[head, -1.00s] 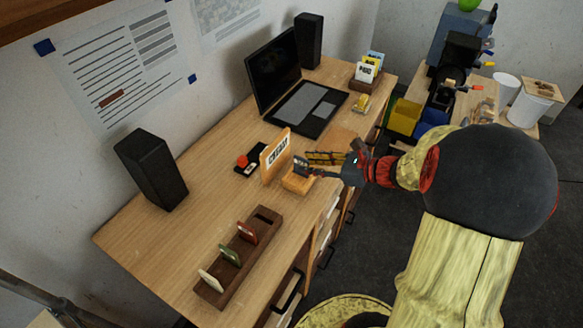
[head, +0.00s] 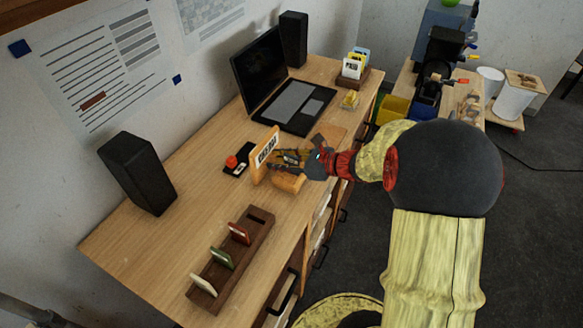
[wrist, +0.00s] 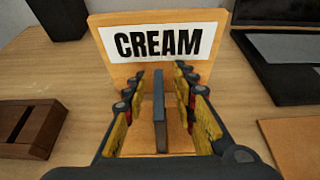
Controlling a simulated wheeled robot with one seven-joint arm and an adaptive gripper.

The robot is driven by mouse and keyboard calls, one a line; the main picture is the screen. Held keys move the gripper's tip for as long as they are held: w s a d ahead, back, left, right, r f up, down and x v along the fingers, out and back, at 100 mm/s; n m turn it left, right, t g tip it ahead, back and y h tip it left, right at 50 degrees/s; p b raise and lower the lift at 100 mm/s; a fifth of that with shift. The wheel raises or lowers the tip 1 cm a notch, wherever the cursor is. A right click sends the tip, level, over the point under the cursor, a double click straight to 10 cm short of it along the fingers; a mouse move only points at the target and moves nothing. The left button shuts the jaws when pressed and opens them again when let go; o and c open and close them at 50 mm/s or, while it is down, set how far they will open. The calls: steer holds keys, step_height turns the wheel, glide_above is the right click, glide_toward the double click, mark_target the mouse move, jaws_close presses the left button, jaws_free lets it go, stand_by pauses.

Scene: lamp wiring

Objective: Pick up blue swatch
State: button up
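The blue swatch (wrist: 160,112) is a thin dark blue tile standing upright and edge-on in the wrist view. It stands on a small wooden base, which also shows in the head view (head: 289,183), in front of an orange-brown board reading CREAM (wrist: 158,44). My gripper (wrist: 160,75) is open, with one row of finger pads on each side of the swatch. Gaps show between the swatch and both fingers. In the head view my gripper (head: 291,160) is at the base, and the swatch is mostly hidden by it.
A dark wooden rack (head: 250,250) holds red, green and cream swatches, with one empty slot at its far end. The laptop (head: 290,105), a black pad with a red item (head: 235,163) and a speaker (head: 138,172) stand on the desk.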

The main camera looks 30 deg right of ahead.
steer(key=shift+c, duration=1.1)
steer(key=c, duration=0.4)
jaws_close()
steer(key=shift+r, duration=0.1)
